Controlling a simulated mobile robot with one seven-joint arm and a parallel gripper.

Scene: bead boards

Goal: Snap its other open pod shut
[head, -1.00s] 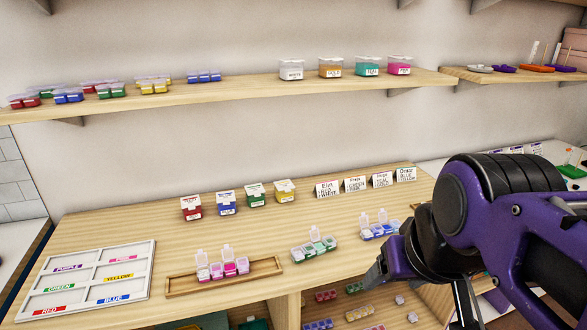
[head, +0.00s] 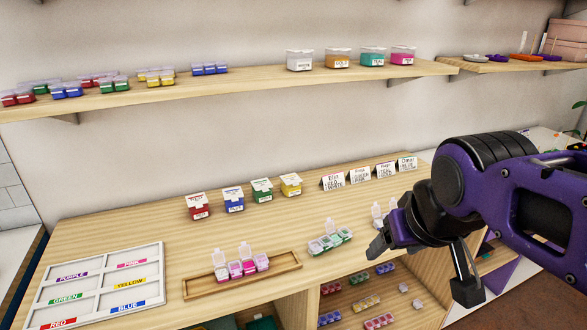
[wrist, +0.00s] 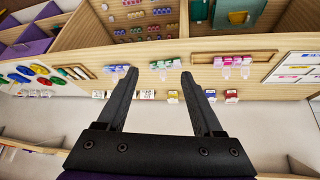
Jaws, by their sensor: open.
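A pink pod strip (head: 240,268) lies in the wooden tray with two clear lids (head: 245,249) standing up. A green pod strip (head: 330,242) lies to its right with one lid up. A blue pod strip is mostly hidden behind my gripper in the head view; at least one raised lid (head: 376,211) shows. In the wrist view the blue strip (wrist: 116,69) is partly behind the left finger, and the green strip (wrist: 165,64) shows between the fingers. My gripper (head: 422,266) is open and empty, apart from all the strips; it also shows in the wrist view (wrist: 158,72).
The wooden tray (head: 288,263) and a white sorting board (head: 55,257) lie on the left. Several coloured bead boxes (head: 233,200) and name cards (head: 360,176) stand at the back. More strips (head: 367,301) sit on the shelf below the top. Bare wood lies left of the green strip.

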